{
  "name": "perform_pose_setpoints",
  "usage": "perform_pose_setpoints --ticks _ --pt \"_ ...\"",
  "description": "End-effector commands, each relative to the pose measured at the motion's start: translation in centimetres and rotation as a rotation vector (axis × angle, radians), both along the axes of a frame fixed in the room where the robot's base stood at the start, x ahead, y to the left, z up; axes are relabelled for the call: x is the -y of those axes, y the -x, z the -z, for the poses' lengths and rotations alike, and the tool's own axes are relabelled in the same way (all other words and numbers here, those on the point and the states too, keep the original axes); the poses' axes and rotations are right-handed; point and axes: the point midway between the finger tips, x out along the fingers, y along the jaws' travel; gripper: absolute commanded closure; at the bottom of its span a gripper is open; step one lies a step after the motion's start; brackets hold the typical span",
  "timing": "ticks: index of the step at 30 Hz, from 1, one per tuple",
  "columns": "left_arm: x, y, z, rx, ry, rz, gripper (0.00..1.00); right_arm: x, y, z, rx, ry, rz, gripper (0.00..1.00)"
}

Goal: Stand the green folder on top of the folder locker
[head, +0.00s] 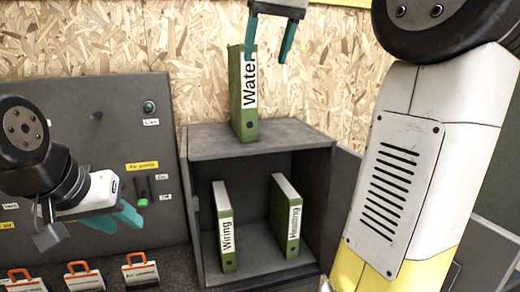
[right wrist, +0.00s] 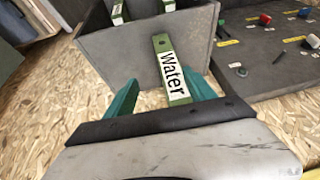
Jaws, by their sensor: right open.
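The green folder labelled "Water" (head: 238,95) stands upright on top of the grey folder locker (head: 205,142). My right gripper (head: 268,54) is open near the folder's upper end, to its right in the head view; one finger overlaps the folder's top edge there. My left gripper (head: 122,221) is open and empty, left of the locker and away from the folder.
Green folders "Wiring" (head: 220,200) and "Heating" (head: 283,195) stand inside the open locker. A grey control panel (head: 100,120) is at left. The locker top is free right of the folder.

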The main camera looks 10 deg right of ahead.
Motion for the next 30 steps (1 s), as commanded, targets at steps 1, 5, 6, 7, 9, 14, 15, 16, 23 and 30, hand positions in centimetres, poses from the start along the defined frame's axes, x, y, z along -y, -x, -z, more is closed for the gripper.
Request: perform_pose_setpoints --ticks 1,5,6,7,9,14,15,16,23,30 --pt "0.0 0.0 0.0 0.000 0.000 0.000 0.64 0.4 1.2 1.7 0.005 -0.015 -0.005 0.36" --pt "0.0 0.0 0.0 0.000 0.000 0.000 0.64 0.2 3.9 6.7 0.030 -0.049 -0.021 0.36" --pt "0.0 0.0 0.0 0.000 0.000 0.000 0.64 0.0 4.8 8.3 0.040 -0.059 -0.024 0.36" --pt "0.0 0.0 0.0 0.000 0.000 0.000 0.64 -0.1 5.6 9.6 0.045 -0.065 -0.026 0.36" --pt "0.0 0.0 0.0 0.000 0.000 0.000 0.64 -0.6 7.5 12.9 0.061 -0.075 -0.029 0.36" --pt "0.0 0.0 0.0 0.000 0.000 0.000 0.64 -1.8 11.9 20.4 0.092 -0.092 -0.023 0.36" --pt "0.0 0.0 0.0 0.000 0.000 0.000 0.64 -2.1 12.8 22.0 0.099 -0.092 -0.019 0.36" --pt "0.0 0.0 0.0 0.000 0.000 0.000 0.64 -2.2 13.4 23.2 0.103 -0.094 -0.017 0.36" --pt "0.0 0.0 0.0 0.000 0.000 0.000 0.64 -2.9 16.1 28.0 0.122 -0.093 -0.006 0.36" --pt "0.0 0.0 0.0 0.000 0.000 0.000 0.64 -2.9 16.2 28.3 0.121 -0.093 -0.005 0.36"
